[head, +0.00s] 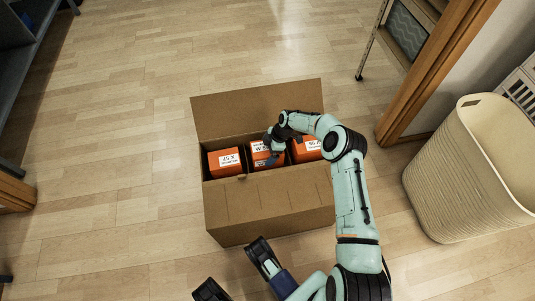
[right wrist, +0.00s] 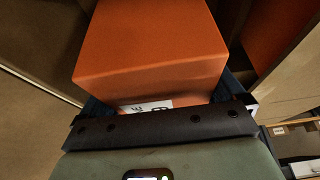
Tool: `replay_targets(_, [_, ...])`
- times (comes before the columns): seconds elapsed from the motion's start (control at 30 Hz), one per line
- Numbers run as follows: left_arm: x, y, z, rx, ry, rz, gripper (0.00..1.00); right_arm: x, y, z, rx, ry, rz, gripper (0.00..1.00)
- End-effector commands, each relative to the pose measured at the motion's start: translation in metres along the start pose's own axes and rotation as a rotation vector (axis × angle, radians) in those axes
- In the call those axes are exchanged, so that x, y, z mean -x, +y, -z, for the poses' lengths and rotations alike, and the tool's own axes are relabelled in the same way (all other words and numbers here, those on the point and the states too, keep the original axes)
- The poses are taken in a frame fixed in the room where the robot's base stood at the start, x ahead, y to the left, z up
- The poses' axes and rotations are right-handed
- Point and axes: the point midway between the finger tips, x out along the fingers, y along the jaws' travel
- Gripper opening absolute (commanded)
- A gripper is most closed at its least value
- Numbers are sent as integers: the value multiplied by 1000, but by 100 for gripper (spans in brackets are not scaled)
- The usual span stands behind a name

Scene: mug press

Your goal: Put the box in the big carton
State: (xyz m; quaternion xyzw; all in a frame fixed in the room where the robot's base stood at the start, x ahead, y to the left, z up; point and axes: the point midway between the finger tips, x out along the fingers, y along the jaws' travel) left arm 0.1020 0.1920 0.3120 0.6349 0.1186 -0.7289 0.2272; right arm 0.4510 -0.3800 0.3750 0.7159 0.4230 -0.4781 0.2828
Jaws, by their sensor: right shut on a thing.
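The big carton (head: 270,203) is an open brown cardboard box on the floor, with its back flap raised. Three orange boxes with white labels show inside it in a row: a left one (head: 224,163), a middle one (head: 259,153) and a right one (head: 306,150). My right gripper (head: 270,158) reaches into the carton and is shut on the middle orange box. That held box (right wrist: 150,45) fills the middle of the right wrist view; its lower part is hidden. My left gripper (head: 237,272) is open and empty in front of the carton.
A cream woven basket (head: 440,190) stands at the right. A wooden door frame (head: 430,75) and a shelf are at the upper right. A dark shelf (head: 20,80) stands at the left edge. The wood floor left of and behind the carton is clear.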

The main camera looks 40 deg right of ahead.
Motion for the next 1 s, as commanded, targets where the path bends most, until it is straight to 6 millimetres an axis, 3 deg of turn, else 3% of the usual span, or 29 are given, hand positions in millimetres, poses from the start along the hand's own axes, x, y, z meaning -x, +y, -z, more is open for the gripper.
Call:
replay_targets(0.13, [-6, -8, -9, 12, -35, 15, 43, -19, 0, -7, 0, 1, -1, 54])
replay_targets(0.47, [-6, -8, -9, 11, -35, 16, 43, -21, 0, -8, 0, 1, -1, 54])
replay_targets(0.5, [-6, -8, -9, 11, -35, 15, 43, -21, 0, -9, 0, 0, 0, 100])
replay_targets(0.77, [-6, -8, -9, 11, -34, 15, 43, -19, 0, -8, 0, 0, 0, 100])
replay_targets(1.0, [4, 3, 3, -6, 15, -7, 43, 17, 0, -8, 0, -1, -3, 100])
